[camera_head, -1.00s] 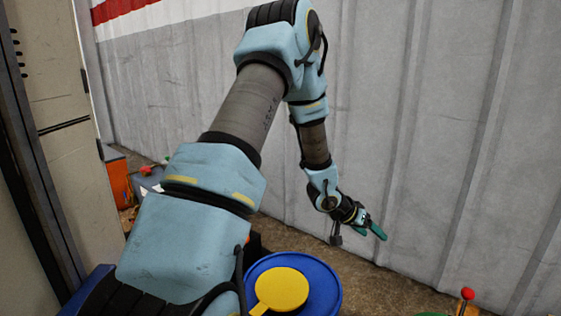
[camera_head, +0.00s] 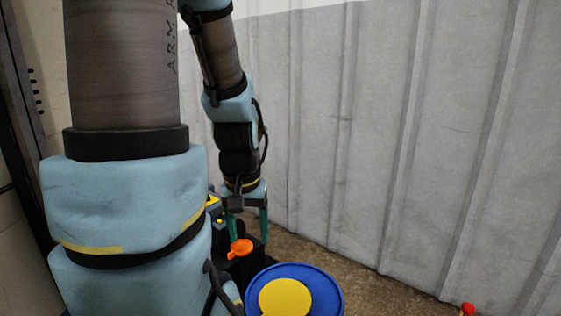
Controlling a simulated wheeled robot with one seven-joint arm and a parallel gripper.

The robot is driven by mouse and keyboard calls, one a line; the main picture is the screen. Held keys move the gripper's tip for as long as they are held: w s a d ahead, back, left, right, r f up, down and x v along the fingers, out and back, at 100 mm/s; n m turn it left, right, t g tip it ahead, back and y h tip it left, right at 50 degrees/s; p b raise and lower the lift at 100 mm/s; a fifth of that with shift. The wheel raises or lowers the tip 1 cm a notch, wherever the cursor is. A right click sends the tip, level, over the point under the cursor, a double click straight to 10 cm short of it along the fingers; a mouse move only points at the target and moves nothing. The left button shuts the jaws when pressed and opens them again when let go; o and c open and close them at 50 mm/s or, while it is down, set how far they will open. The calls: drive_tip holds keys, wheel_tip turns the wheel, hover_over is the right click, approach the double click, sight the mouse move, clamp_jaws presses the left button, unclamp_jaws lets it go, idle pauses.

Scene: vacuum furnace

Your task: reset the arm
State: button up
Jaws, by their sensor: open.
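My gripper (camera_head: 248,232) hangs at the end of my blue and grey arm, left of the picture's middle. Its two green fingers point down and stand apart, with nothing seen between them at the tips. An orange knob-like part (camera_head: 240,249) shows just below the fingers, in front of a dark block; I cannot tell whether the fingers touch it. My upper arm fills the left side and hides what lies behind it.
A blue round thing with a yellow disc (camera_head: 285,298) stands at the bottom middle. A grey ribbed wall (camera_head: 400,130) runs along the back and right. A small red knob (camera_head: 467,309) shows at the bottom right. Bare floor (camera_head: 375,285) lies before the wall.

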wheel_tip(320, 180, up, 22)
drive_tip(key=p, duration=2)
drive_tip(key=shift+f, duration=0.2)
drive_tip(key=shift+w, duration=0.1)
